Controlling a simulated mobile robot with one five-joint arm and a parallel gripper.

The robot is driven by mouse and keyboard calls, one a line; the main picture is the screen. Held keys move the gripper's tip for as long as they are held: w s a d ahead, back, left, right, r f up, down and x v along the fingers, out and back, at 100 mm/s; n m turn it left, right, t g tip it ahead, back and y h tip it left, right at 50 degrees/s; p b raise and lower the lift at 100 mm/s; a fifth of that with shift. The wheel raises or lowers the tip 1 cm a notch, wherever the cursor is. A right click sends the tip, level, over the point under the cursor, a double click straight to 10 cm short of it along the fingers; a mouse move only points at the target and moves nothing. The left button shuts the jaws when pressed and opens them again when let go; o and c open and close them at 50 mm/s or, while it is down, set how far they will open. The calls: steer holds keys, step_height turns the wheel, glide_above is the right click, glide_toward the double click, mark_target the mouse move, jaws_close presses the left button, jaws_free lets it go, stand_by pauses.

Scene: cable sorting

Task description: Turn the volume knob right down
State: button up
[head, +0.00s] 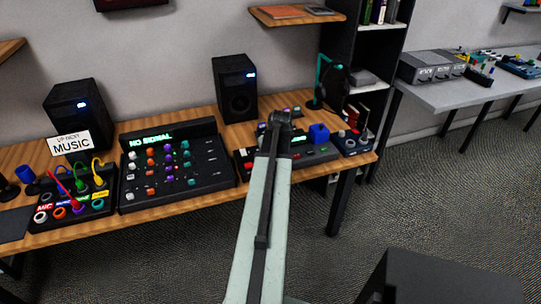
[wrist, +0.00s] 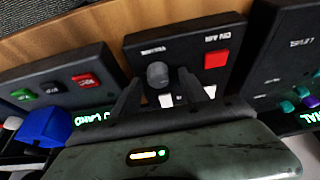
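The volume knob (wrist: 158,74) is a dark grey round knob on a small black panel (wrist: 190,48) in the wrist view, beside a label that appears upside down. A red square button (wrist: 215,59) sits to its right on the same panel. My gripper (wrist: 158,80) is open, with one dark finger to the left of the knob and one to the right. The tips appear level with the knob, with gaps on both sides; I cannot tell their height above the panel. In the head view my arm hides the knob and my gripper.
A mixer (head: 175,165) reading "NO SIGNAL" stands left of the panel. A box with green and red buttons (wrist: 60,85) and a blue block (head: 318,134) lie on the other side. Speakers (head: 236,88) stand behind. White keys show near the right finger.

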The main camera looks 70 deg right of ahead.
steer(key=p+v, duration=0.7)
steer(key=shift+r, duration=0.4)
steer(key=shift+s+a, duration=0.1)
